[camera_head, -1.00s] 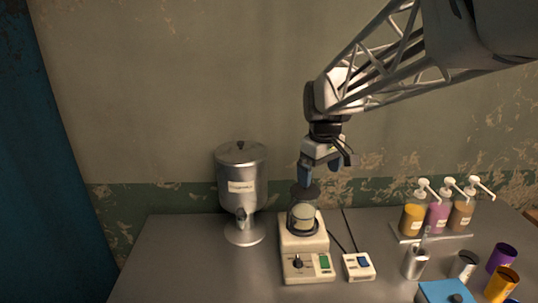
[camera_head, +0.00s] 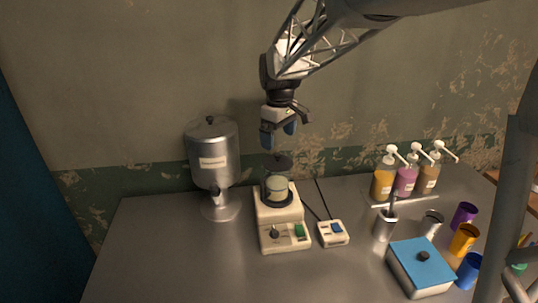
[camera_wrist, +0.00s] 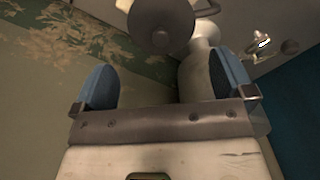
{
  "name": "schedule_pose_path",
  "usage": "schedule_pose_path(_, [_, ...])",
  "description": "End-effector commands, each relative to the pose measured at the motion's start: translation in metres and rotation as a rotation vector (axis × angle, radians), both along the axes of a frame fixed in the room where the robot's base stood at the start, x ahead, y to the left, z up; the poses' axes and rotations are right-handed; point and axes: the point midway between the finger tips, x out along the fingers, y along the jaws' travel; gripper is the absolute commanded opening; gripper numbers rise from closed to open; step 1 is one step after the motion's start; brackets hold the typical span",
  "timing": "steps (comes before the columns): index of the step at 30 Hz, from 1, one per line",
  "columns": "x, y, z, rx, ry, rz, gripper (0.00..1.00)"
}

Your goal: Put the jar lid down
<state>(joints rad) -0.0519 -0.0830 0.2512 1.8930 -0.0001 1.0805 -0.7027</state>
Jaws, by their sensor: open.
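The dark round jar lid (camera_head: 278,161) sits at the top of a glass jar (camera_head: 277,187) with pale contents. The jar stands on a cream-coloured appliance base (camera_head: 282,223). My gripper (camera_head: 279,136) is open and empty, a little above the lid and apart from it. In the wrist view, both blue fingers of my gripper (camera_wrist: 165,85) are spread wide. I cannot tell how exactly the lid is seated on the jar.
A metal dispenser (camera_head: 213,160) stands left of the jar. A small switch box (camera_head: 333,233) lies to the right. Pump bottles (camera_head: 405,178), a metal cup (camera_head: 385,225), a blue-lidded box (camera_head: 420,265) and coloured cups (camera_head: 464,240) crowd the right side. The front left table (camera_head: 150,255) is clear.

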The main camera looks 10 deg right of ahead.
Motion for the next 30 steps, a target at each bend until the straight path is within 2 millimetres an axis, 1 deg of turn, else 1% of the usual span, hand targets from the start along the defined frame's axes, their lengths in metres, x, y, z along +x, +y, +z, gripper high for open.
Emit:
schedule_pose_path(3, [0.000, 0.000, -0.011, 0.000, 0.001, 0.000, 1.00])
schedule_pose_path(7, [0.000, 0.000, -0.019, 0.000, 0.001, 0.000, 1.00])
schedule_pose_path(20, [0.000, 0.000, -0.023, 0.000, 0.000, 0.000, 1.00])
schedule_pose_path(23, [0.000, 0.001, -0.029, -0.001, 0.001, 0.000, 1.00])
schedule_pose_path(30, [0.000, 0.003, -0.056, 0.000, 0.001, -0.001, 1.00])
